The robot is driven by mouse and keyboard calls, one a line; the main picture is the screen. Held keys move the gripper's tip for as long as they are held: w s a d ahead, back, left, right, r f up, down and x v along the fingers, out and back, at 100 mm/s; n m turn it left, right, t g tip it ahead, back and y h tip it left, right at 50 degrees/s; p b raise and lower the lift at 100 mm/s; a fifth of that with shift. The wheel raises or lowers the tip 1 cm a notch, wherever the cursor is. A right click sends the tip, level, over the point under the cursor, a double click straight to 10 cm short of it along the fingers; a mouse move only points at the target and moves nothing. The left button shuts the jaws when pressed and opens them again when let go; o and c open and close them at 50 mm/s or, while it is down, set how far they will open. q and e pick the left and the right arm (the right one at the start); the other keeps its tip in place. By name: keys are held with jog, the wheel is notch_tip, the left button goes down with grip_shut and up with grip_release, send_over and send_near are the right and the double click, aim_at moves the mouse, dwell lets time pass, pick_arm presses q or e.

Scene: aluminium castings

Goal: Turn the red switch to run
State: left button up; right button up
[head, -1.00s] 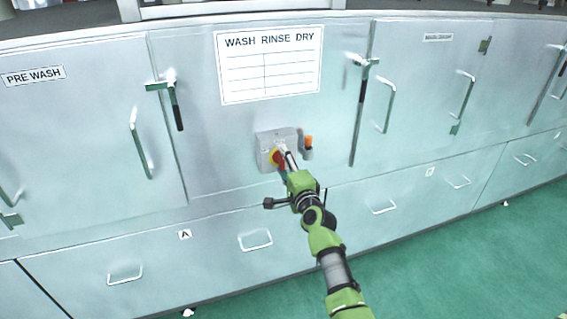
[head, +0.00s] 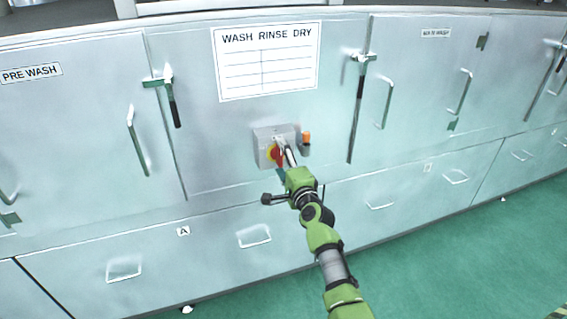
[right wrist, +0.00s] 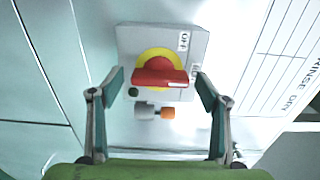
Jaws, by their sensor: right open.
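The red switch (right wrist: 160,76) sits on a yellow disc (right wrist: 150,62) on a grey box (right wrist: 195,45) fixed to the washer's front panel. An OFF label shows on the box in the right wrist view; a second label beside the handle is partly hidden. In the head view the red switch (head: 279,158) is partly covered by my right gripper (head: 284,146). In the right wrist view my right gripper (right wrist: 160,88) is open, its fingers at either side of the handle with gaps visible. My left gripper is not in view.
An orange-tipped part (head: 306,137) sits at the right side of the box. The WASH RINSE DRY sign (head: 268,60) is above. Long door handles (head: 174,100) stand out from the panel at left and right. Green floor (head: 480,260) is clear.

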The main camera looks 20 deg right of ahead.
jog(key=s, duration=1.2)
jog(key=shift+d, duration=0.2)
jog(key=shift+f, duration=0.1)
jog(key=s+a+f+n+g, duration=0.2)
jog(key=f, duration=0.8)
jog(key=s+a+f+n+g, duration=0.2)
jog(key=f+n, duration=0.1)
jog(key=f, duration=0.7)
jog(key=s+a+f+n+g, duration=0.1)
jog(key=s+f+n+g, duration=0.2)
jog(key=s+f, duration=0.55)
jog(key=s+a+f+n+g, duration=0.15)
jog(key=s+f, duration=0.35)
jog(key=f, duration=0.7)
jog(key=s+d+f+n+g, duration=0.2)
jog(key=s+f, duration=0.4)
jog(key=s, duration=0.7)
jog(key=s+d+f+n+g, duration=0.2)
jog(key=s+f+n, duration=0.3)
jog(key=s, duration=0.8)
jog(key=s+d+f+n+g, duration=0.2)
jog(key=s+f, duration=0.6)
jog(key=s, duration=0.6)
jog(key=shift+d+f+n+g+h, duration=0.35)
jog(key=shift+n+g, duration=0.5)
jog(key=shift+g, duration=0.4)
